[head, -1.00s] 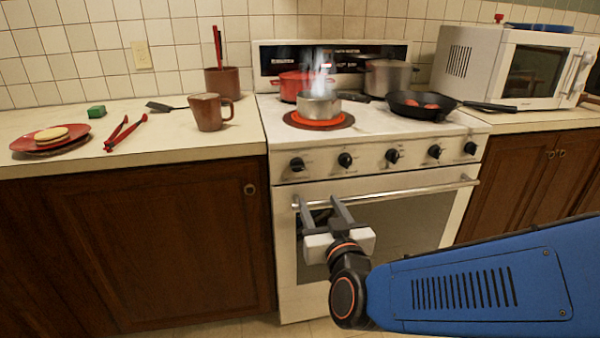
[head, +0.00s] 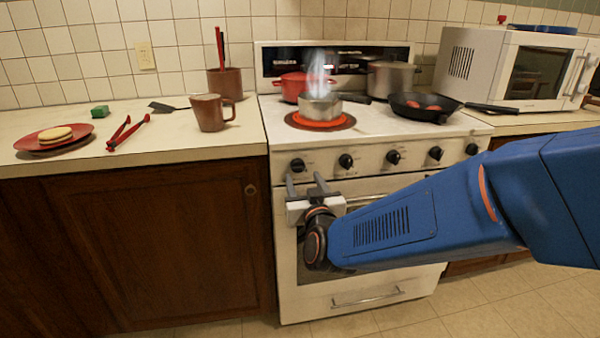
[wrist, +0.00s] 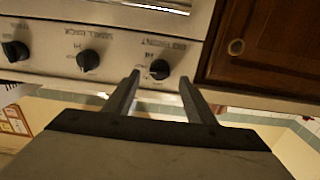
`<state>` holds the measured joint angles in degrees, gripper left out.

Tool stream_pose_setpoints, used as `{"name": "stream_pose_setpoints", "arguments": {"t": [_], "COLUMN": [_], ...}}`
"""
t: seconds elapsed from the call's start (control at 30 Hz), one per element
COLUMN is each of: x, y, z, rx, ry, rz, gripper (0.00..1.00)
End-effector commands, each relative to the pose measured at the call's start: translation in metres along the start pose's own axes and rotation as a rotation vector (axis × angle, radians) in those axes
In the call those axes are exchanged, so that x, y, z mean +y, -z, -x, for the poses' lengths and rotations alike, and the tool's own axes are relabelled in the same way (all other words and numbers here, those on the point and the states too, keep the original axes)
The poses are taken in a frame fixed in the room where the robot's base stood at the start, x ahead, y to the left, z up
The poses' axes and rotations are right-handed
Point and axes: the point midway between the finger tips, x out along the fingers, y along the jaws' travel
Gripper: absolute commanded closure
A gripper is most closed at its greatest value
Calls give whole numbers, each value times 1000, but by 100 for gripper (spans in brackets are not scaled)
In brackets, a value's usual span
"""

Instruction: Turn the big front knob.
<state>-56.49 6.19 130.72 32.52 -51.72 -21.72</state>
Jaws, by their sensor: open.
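The big front knob (head: 297,165) is the black leftmost knob on the white stove's front panel. In the wrist view, which is upside down, this knob (wrist: 160,69) is the one nearest the wooden cabinet, with a label that seems to read "BIG FRONT". My gripper (head: 304,178) is open and empty just below and in front of it. In the wrist view my gripper's two fingertips (wrist: 159,80) lie to either side of the knob in the picture. I cannot tell whether they reach around it or touch it.
Several more black knobs, such as the second one (head: 346,161), line the panel to the right. The oven handle (head: 400,193) runs below. A steaming pot (head: 319,106) stands on a glowing burner; a black skillet (head: 425,112) sits to its right.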

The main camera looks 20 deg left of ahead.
Motion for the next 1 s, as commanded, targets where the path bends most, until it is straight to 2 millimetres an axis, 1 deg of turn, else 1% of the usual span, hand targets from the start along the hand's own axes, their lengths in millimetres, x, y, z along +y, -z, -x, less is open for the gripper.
{"name": "stream_pose_setpoints", "arguments": {"t": [0.03,0.1,0.3,0.5,0.73,0.77,0.8,0.87,0.9,0.93,1.0], "x": [0,1,0,0,0,0,0,0,0,0,0], "y": [0,-1,0,0,0,0,0,0,0,0,0], "z": [-10,-21,-44,-52,-52,-52,-52,-52,-52,-52,-52], "rx": [0,0,0,0,0,0,0,0,0,0,0], "ry": [-1,-2,0,-1,0,0,0,0,0,0,0], "rz": [0,-1,0,0,0,0,0,0,0,0,0], "gripper": [50,50,50,50,50,52,62,76,86,90,90]}}
